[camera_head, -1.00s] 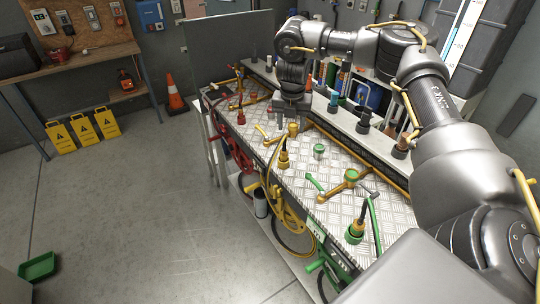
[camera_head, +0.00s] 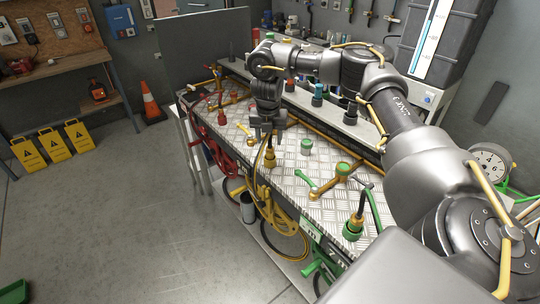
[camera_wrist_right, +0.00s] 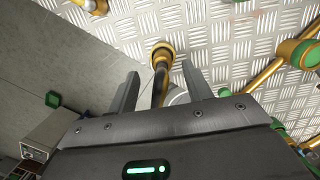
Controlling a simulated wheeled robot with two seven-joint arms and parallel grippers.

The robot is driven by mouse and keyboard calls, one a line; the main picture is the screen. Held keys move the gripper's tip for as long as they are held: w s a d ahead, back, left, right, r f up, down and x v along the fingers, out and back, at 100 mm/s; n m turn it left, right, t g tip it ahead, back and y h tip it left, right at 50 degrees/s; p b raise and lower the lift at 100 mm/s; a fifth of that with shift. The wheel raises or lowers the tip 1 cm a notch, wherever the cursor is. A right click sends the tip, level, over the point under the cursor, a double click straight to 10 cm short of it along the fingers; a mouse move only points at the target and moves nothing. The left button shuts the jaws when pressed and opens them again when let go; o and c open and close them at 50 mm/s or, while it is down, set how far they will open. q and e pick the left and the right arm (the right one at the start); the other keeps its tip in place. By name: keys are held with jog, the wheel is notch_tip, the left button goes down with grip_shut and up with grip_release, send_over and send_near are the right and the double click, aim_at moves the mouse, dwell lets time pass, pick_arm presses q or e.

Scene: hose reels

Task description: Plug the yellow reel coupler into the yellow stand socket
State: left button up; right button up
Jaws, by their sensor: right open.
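The yellow reel coupler (camera_head: 270,160) stands at the front edge of the metal-plated bench, with a dark hose rising from it. My right gripper (camera_head: 264,137) hangs just above it, open and pointing down. In the right wrist view, the coupler's yellow ring (camera_wrist_right: 162,52) and dark hose show between and beyond the spread fingers (camera_wrist_right: 158,82), with nothing clamped. A yellow fitting (camera_head: 246,130) lies behind on the bench; I cannot tell whether it is the stand socket. The gripper partly hides that area. My left gripper is not in view.
A green-capped canister (camera_head: 307,146), a stand with a green cap (camera_head: 343,168) and a green coupler (camera_head: 352,228) stand to the right. Red fittings (camera_head: 221,117) are to the left. A yellow hose (camera_head: 268,209) hangs below the bench front. A shelf with several posts (camera_head: 318,96) runs behind.

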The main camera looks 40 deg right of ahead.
aim_at(270, 147)
jog(key=shift+w+d+f, duration=0.1)
jog(key=shift+w+f, duration=0.05)
jog(key=shift+f, duration=0.25)
jog(key=shift+s+f+p, duration=0.25)
jog(key=shift+f+p, duration=0.05)
jog(key=shift+p, duration=0.2)
jog(key=f, duration=0.2)
jog(key=f+p, duration=0.1)
jog(key=shift+w+d+f, duration=0.15)
jog(key=shift+d+f, duration=0.05)
jog(key=shift+f, duration=0.15)
jog(key=shift+w+f, duration=0.1)
jog(key=shift+f, duration=0.3)
grip_shut()
jog(key=shift+r, duration=0.1)
